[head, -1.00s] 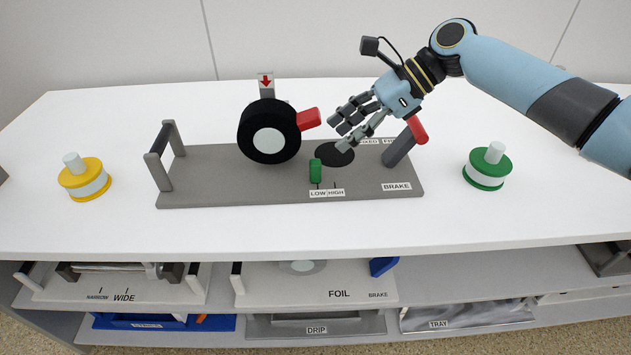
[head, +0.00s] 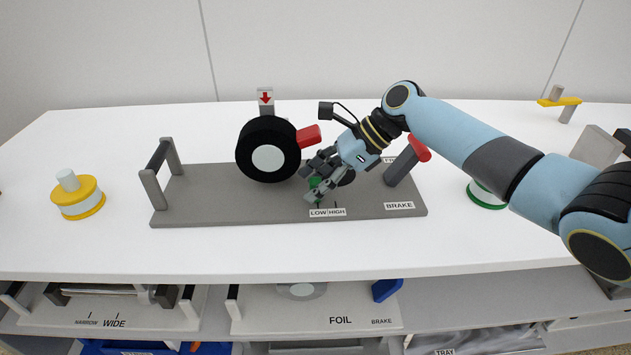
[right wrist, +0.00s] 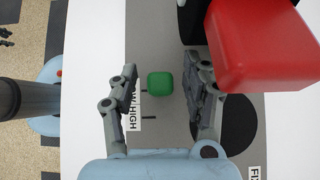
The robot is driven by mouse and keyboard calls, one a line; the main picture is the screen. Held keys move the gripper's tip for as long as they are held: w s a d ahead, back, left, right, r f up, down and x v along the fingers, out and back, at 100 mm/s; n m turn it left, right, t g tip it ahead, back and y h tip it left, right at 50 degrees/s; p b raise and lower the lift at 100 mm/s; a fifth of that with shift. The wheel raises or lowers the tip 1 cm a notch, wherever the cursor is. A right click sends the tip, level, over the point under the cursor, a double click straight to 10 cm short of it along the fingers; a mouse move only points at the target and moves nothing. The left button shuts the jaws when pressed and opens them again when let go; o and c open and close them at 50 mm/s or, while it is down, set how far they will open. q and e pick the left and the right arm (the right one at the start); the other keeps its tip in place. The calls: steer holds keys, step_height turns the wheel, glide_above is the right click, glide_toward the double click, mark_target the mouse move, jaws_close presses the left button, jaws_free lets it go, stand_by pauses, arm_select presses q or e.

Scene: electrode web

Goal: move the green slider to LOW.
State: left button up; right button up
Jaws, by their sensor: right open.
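The green slider (head: 315,183) stands on the grey base plate (head: 220,208), behind the LOW (head: 318,213) and HIGH (head: 337,212) labels. In the head view my fingers partly hide it. In the right wrist view the green slider (right wrist: 160,83) shows whole, by the tick at the LOW end. My right gripper (head: 317,184) is open, with its fingers on either side of the slider. The right wrist view shows these fingers (right wrist: 163,85) with a gap on both sides of the slider. My left gripper is not in view.
A black wheel (head: 246,150) with a red handle (head: 309,135) stands close to my fingers. A red-tipped brake lever (head: 400,170) is to the right. A yellow spool (head: 80,205) and a partly hidden green spool (head: 485,200) flank the plate. Shelves lie below.

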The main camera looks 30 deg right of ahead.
jaws_close()
stand_by(0.3)
steer(key=shift+s+d+r+p, duration=0.1)
steer(key=shift+d+r+p, duration=0.15)
steer(key=shift+p, duration=0.85)
steer(key=shift+f, duration=0.25)
jaws_free()
